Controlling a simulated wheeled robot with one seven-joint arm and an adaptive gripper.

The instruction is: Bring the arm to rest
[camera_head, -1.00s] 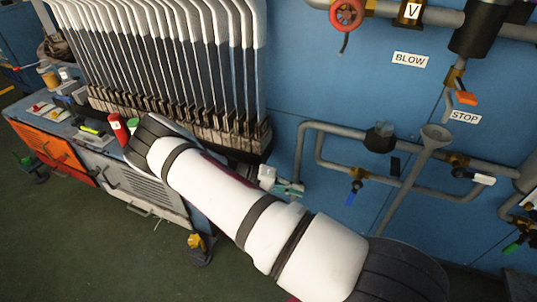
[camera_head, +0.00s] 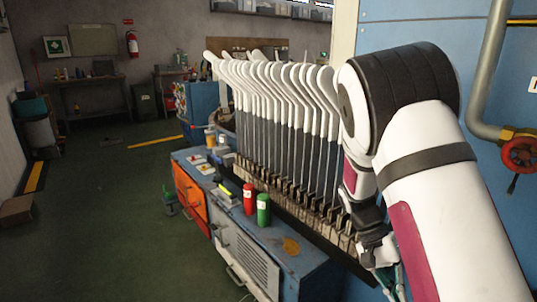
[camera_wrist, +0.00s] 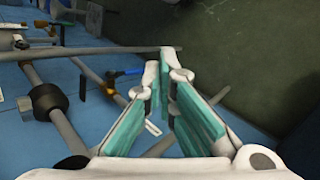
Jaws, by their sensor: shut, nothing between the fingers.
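My arm, white with dark bands, rises on the right of the head view, bent at a dark joint, with its far end pointing down. My gripper (camera_wrist: 165,66) fills the middle of the wrist view. Its two teal-padded fingers meet at the tips, and nothing is held between them. In the head view only a small part of the gripper shows low beside the arm, partly hidden by it. In the wrist view the fingers point past a blue wall with grey pipes (camera_wrist: 52,112) toward a dark green floor.
A row of white-topped boards (camera_head: 285,105) stands just left of my arm. Below is a bench with an orange drawer (camera_head: 190,197), a red can (camera_head: 249,199) and a green can (camera_head: 263,210). A pipe with a red valve wheel (camera_head: 520,155) is at right. The left floor is open.

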